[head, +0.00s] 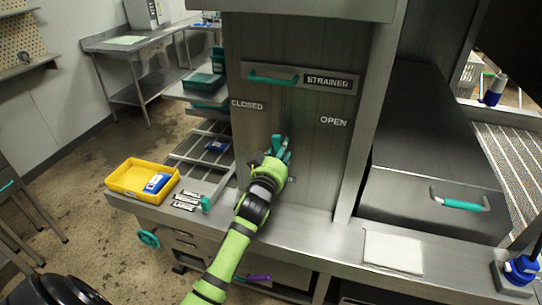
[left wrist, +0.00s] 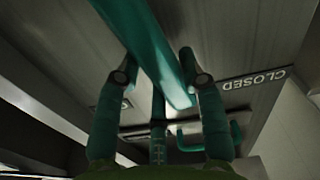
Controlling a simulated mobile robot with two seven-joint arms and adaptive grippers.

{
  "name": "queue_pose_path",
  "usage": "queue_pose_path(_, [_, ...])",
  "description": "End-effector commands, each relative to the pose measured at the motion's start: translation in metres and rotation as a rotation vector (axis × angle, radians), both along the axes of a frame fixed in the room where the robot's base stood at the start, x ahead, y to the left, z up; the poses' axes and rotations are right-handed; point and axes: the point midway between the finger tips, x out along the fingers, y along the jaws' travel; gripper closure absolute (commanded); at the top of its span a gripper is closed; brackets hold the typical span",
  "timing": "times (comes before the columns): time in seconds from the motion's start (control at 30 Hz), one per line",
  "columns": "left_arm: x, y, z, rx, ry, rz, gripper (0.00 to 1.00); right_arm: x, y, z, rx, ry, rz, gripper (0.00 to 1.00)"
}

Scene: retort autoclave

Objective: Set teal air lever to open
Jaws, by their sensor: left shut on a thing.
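The teal air lever (left wrist: 165,60) is a flat bar on the grey metal panel (head: 310,170). The panel reads CLOSED (head: 248,105) on the left and OPEN (head: 333,121) on the right. My left gripper (head: 279,149) is at the panel between and below these words. In the left wrist view my left gripper (left wrist: 160,70) has one finger on each side of the lever and is shut on it. In the head view the gripper hides much of the lever, so its exact angle is hard to tell. My right gripper is not in view.
A teal handle (head: 272,78) sits beside the STRAINER label (head: 328,83) above. A yellow tray (head: 125,183) with a blue item stands on the counter at left. A steel box (head: 425,190) with a teal handle (head: 461,205) is at right. A white pad (head: 393,253) lies in front.

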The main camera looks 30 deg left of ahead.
Motion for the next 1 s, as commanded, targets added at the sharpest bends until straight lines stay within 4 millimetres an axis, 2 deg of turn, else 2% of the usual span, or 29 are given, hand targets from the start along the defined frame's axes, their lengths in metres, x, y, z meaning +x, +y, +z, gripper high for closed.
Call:
queue_pose_path(0.6, [0.014, -0.043, -0.008, 0.545, 0.125, -0.002, 1.00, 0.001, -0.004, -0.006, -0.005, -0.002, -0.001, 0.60])
queue_pose_path(1.0, [0.017, -0.056, -0.016, 0.735, 0.170, -0.001, 1.00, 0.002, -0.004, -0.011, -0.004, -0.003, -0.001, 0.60])
